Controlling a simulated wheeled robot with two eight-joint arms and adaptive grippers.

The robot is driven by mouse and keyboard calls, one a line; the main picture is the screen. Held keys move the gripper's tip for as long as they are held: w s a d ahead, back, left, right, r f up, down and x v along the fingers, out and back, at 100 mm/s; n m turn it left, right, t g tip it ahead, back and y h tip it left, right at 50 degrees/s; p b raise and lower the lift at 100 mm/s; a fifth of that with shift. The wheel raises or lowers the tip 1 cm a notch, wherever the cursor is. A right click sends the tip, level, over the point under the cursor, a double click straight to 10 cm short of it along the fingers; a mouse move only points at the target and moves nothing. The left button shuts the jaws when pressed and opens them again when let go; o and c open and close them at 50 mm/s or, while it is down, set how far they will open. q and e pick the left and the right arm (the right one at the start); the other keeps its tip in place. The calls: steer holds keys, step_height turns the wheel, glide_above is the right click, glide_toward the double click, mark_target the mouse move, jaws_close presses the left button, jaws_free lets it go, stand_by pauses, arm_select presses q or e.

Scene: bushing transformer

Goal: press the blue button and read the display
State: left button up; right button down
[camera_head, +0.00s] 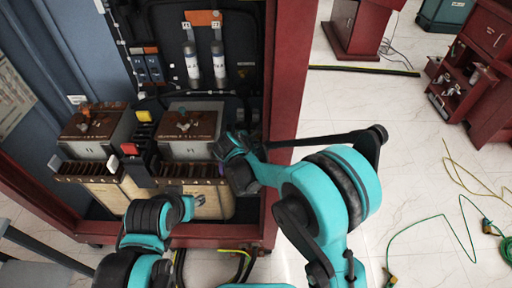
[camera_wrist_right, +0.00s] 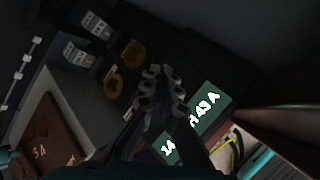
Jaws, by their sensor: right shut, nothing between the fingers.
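My right gripper (camera_head: 226,150) is shut and empty, at the right side of the open cabinet, beside the right-hand brown-topped unit. In the right wrist view its closed fingers (camera_wrist_right: 153,82) point into the dark cabinet. The display (camera_wrist_right: 208,108) is a green lit panel with white characters, partly covered by the fingers; "14" and "43 A" can be made out, the middle is hidden. In the head view the display is hidden by my right arm. I cannot make out a blue button in either view. My left arm is low in front of the cabinet; its fingers cannot be made out.
The red cabinet frame (camera_head: 286,80) stands close to my right arm. Cables (camera_head: 440,226) lie on the white floor at right.

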steer(key=shift+r, duration=0.25)
step_height(320, 180, up, 5)
steer(key=p, duration=0.3)
steer(key=shift+p, duration=0.35)
steer(key=shift+f, duration=0.1)
stand_by(0.7)
